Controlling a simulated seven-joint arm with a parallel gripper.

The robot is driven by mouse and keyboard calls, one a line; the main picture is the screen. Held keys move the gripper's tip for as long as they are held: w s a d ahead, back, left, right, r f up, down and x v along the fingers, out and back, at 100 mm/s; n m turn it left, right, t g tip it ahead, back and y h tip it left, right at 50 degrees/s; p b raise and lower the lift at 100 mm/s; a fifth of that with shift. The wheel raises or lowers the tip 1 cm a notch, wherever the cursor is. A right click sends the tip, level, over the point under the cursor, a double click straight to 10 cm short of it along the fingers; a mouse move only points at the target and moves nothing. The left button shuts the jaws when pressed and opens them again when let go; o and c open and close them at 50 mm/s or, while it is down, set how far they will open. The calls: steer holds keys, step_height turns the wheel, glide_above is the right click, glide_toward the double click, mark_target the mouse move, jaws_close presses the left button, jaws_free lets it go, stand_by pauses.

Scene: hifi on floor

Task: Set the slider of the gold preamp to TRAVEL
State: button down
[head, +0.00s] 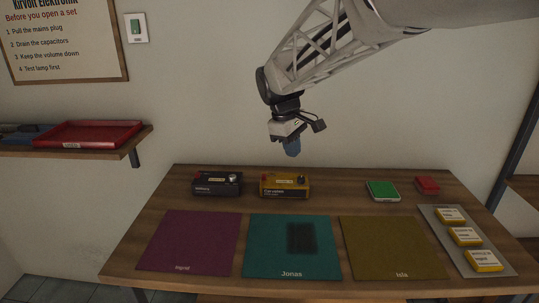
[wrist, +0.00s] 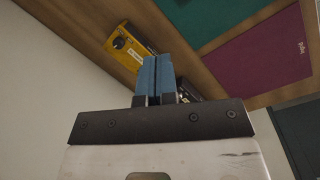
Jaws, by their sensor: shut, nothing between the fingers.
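The gold preamp (head: 284,186) stands at the back of the wooden table, left of its middle. It has a dark knob at its right and a red part at its left; its slider is too small to make out. In the wrist view the gold preamp (wrist: 127,50) lies beyond and left of the fingers. My gripper (head: 292,148) hangs in the air above and behind the preamp, apart from it. Its blue fingers (wrist: 157,75) are shut with nothing between them.
A dark unit (head: 217,184) stands just left of the gold preamp. A green box (head: 383,191) and a red box (head: 427,185) are at the back right. Purple (head: 188,242), teal (head: 265,245) and olive (head: 393,248) mats lie in front. A grey tray (head: 447,240) holds yellow-and-white blocks.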

mark_target(264, 177)
steer(key=w+a+f+n+h, duration=0.1)
steer(key=w+a+f+n, duration=0.2)
steer(key=w+a, duration=0.5)
steer(key=w+a+f+n+h, duration=0.1)
steer(key=w+a+f+n, duration=0.2)
steer(key=w+a+f, duration=0.2)
steer(key=w+a, duration=0.3)
steer(key=a, duration=0.3)
steer(key=shift+w+a+n, duration=0.15)
steer(key=shift+a+n, duration=0.05)
steer(key=shift+n, duration=0.2)
steer(key=shift+f, duration=0.2)
steer(key=x, duration=1)
steer(key=shift+d, duration=0.1)
steer(key=d, duration=0.2)
steer(key=shift+d, duration=0.4)
steer(key=shift+d+r, duration=0.1)
steer(key=shift+d, duration=0.45)
